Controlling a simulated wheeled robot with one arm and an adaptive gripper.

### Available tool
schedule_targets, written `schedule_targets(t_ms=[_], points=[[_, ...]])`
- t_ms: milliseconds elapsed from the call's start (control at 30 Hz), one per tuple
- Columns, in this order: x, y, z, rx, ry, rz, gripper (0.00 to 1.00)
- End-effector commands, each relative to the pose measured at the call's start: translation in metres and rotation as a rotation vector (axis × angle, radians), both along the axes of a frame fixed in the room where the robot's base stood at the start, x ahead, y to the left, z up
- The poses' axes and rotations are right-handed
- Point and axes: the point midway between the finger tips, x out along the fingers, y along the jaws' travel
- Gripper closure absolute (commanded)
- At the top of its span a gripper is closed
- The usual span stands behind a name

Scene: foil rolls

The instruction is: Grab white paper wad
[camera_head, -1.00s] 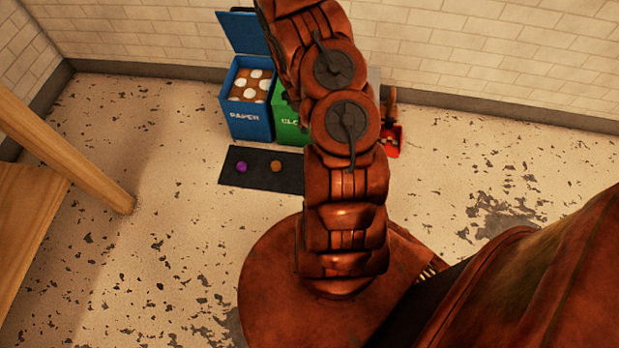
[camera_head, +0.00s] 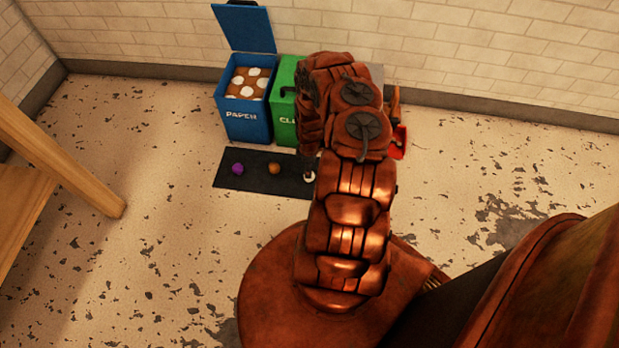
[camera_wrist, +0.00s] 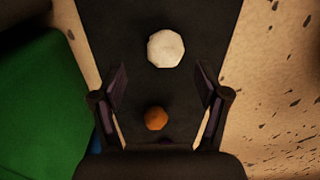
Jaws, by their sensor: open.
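The white paper wad (camera_wrist: 165,48) lies on the dark mat (camera_wrist: 110,20), ahead of my gripper (camera_wrist: 163,88) in the wrist view. My gripper is open, with its two fingers apart and nothing held between them. The wad is beyond the fingertips, roughly centred between them. My gripper is hard to make out there, behind my arm.
An orange-brown wad (camera_head: 274,168) and a purple wad (camera_head: 237,168) lie on the same mat to the left. Behind stand an open blue PAPER bin (camera_head: 246,125) holding several pale round things and a green bin (camera_head: 285,125). A red object (camera_head: 398,142) is at the right.

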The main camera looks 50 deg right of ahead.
Motion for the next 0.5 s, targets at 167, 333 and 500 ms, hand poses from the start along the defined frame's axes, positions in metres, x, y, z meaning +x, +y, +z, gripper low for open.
schedule_targets(t_ms=[167, 333, 500], points=[[-0.001, 0.001, -0.012, 0.0, 0.001, -0.001, 0.26], [-0.003, 0.003, -0.028, 0.001, 0.002, 0.0, 0.26], [-0.004, 0.006, -0.05, 0.002, 0.003, -0.001, 0.26]])
